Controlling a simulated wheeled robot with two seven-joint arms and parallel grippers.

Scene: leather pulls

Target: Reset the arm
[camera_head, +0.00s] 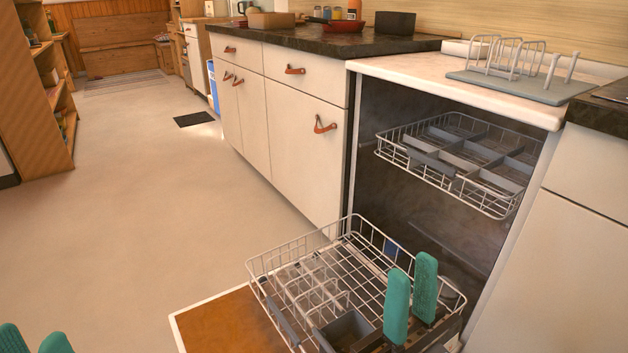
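My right gripper (411,275) shows at the lower right, in front of the pulled-out lower dishwasher rack (258,265). Its two teal fingers point up and stand apart, with nothing between them but the rack behind. I cannot tell whether it touches the rack. My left gripper (33,340) shows only as two teal fingertips at the bottom left corner. They are apart, with bare floor between them.
The dishwasher door (215,325) is folded down below the lower rack. The upper rack (395,150) juts out a little. A white dish rack (510,55) stands on the dishwasher top. The floor (130,220) on the left is clear.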

